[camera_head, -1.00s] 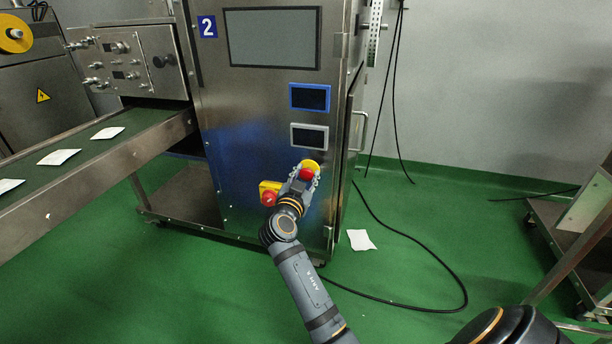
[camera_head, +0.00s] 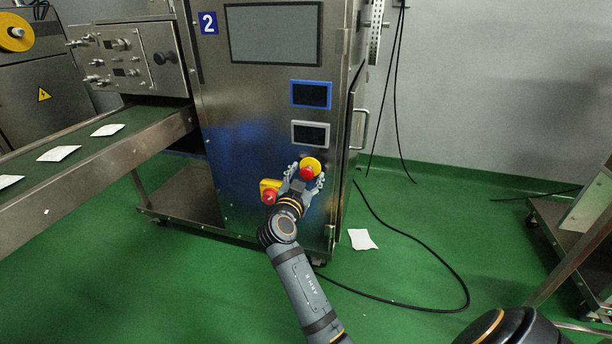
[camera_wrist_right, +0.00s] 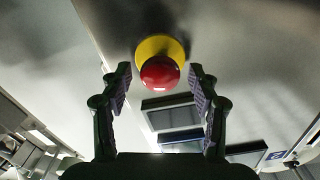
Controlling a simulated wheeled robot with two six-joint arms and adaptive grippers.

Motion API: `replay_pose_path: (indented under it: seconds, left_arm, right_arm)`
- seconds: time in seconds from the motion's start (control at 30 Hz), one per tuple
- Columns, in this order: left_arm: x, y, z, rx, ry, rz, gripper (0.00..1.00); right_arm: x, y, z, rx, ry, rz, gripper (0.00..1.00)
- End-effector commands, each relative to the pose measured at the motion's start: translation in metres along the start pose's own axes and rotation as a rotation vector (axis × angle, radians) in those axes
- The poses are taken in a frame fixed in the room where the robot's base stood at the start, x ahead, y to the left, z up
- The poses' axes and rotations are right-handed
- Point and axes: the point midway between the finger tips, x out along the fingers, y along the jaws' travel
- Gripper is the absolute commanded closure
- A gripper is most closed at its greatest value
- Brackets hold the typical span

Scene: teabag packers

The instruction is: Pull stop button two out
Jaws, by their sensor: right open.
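A red mushroom stop button on a round yellow base (camera_head: 311,166) sits on the front panel of the steel machine marked 2. It also shows in the wrist view as a red knob (camera_wrist_right: 160,73) on a yellow disc. My right gripper (camera_head: 306,178) is at this button with its fingers spread, one on each side of it. In the wrist view, gaps show between the knob and both fingers of the right gripper (camera_wrist_right: 160,88). My left gripper is not in view.
A yellow box with a red knob (camera_head: 269,197) sits just left of my gripper. Two small screens (camera_head: 310,134) are above the button. A conveyor (camera_head: 85,150) with white packets stands at left. A black cable (camera_head: 440,255) and a white packet (camera_head: 361,239) lie on the green floor.

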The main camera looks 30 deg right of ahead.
Motion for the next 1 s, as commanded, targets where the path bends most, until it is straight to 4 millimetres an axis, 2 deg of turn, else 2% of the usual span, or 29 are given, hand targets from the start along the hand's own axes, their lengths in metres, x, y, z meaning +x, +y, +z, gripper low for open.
replay_pose_path:
  seconds: [0.17, 0.4, 0.6, 0.73, 1.0]
  left_arm:
    - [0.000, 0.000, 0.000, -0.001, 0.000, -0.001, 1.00]
    - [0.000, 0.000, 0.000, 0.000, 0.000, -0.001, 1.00]
    - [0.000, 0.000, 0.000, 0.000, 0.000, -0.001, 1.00]
    - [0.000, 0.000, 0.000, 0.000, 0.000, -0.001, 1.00]
    - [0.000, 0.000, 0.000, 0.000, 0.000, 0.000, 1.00]
  right_arm:
    - [0.000, -0.003, -0.009, 0.003, 0.002, 0.000, 0.39]
    - [0.000, -0.016, -0.059, 0.006, 0.004, -0.001, 0.39]
    - [0.000, -0.024, -0.089, 0.003, 0.001, -0.001, 0.39]
    - [0.000, -0.026, -0.097, 0.001, 0.000, 0.000, 0.39]
    - [0.000, -0.026, -0.097, 0.000, 0.000, 0.000, 0.39]
